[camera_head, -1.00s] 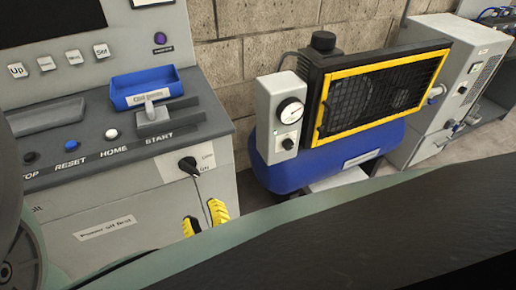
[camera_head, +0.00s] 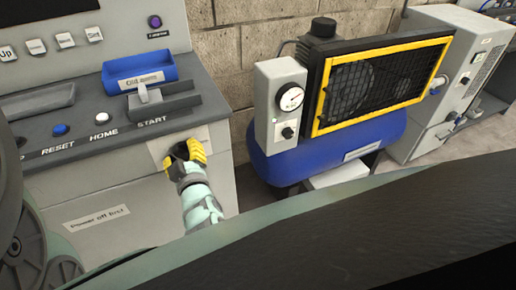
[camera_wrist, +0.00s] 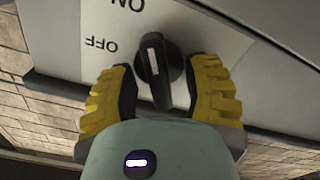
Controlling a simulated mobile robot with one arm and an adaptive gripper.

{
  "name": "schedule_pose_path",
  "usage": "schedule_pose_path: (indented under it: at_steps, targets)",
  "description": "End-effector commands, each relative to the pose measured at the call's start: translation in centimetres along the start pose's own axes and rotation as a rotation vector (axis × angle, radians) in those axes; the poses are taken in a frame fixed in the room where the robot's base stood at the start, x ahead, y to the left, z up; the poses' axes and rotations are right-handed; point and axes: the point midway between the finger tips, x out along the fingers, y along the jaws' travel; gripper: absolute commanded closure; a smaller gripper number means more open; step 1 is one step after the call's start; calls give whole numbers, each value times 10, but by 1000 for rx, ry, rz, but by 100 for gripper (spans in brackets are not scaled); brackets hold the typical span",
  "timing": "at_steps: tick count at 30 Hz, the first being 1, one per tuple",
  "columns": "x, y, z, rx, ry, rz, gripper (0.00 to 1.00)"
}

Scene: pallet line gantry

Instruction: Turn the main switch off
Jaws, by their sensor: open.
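The main switch (camera_wrist: 155,65) is a black rotary knob with a light mark, on a pale plate (camera_wrist: 100,25) on the grey cabinet's front. In the wrist view the plate's ON and OFF labels appear upside down, and the knob's handle stands nearly upright in the picture. My gripper (camera_wrist: 163,85) is open, with a yellow-padded finger on each side of the knob. I cannot tell whether either finger touches it. In the head view my gripper (camera_head: 187,152) covers the switch at the cabinet's front right.
Above the switch is a console with RESET, HOME and START controls and a blue tray (camera_head: 112,84). A label reading "Power off first" (camera_head: 97,217) is on the cabinet front. A blue compressor (camera_head: 330,155) with a yellow-framed grille stands to the right.

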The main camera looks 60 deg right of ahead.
Motion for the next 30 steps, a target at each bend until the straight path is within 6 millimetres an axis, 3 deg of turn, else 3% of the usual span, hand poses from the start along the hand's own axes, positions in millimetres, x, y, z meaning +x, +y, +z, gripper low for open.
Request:
schedule_pose_path:
  at_steps: [5, 6, 21, 30]
  targets:
    - [0, 0, 0, 0, 0, -2, 52]
    - [0, 0, 0, 0, 0, -1, 47]
    - [0, 0, 0, 1, -1, -1, 98]
    - [0, 0, 1, -2, -2, -1, 100]
